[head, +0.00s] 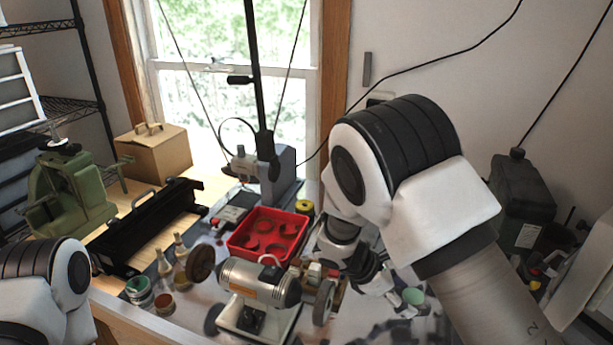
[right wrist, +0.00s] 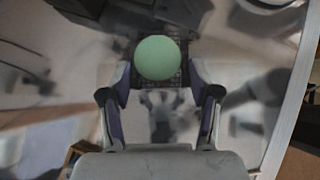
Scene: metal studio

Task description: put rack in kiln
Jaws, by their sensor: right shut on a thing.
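My right gripper (right wrist: 158,88) is shut on a small dark square rack (right wrist: 184,76), which sits between its fingertips in the right wrist view. A pale green disc (right wrist: 157,57) lies on the rack and hides most of its middle. In the head view my right gripper (head: 382,283) reaches down over the right part of the bench, and the green disc (head: 412,296) shows just right of it. The rack is hard to make out there. I cannot clearly identify a kiln in either view. My left arm shows at the lower left, but its gripper is out of view.
A bench grinder (head: 255,282) stands close to the left of my right gripper. Behind it are a red tray (head: 245,243) and a grey stand tool (head: 277,178). Small bottles and jars (head: 139,290) crowd the bench's left side. A dark canister (head: 522,195) stands at the right.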

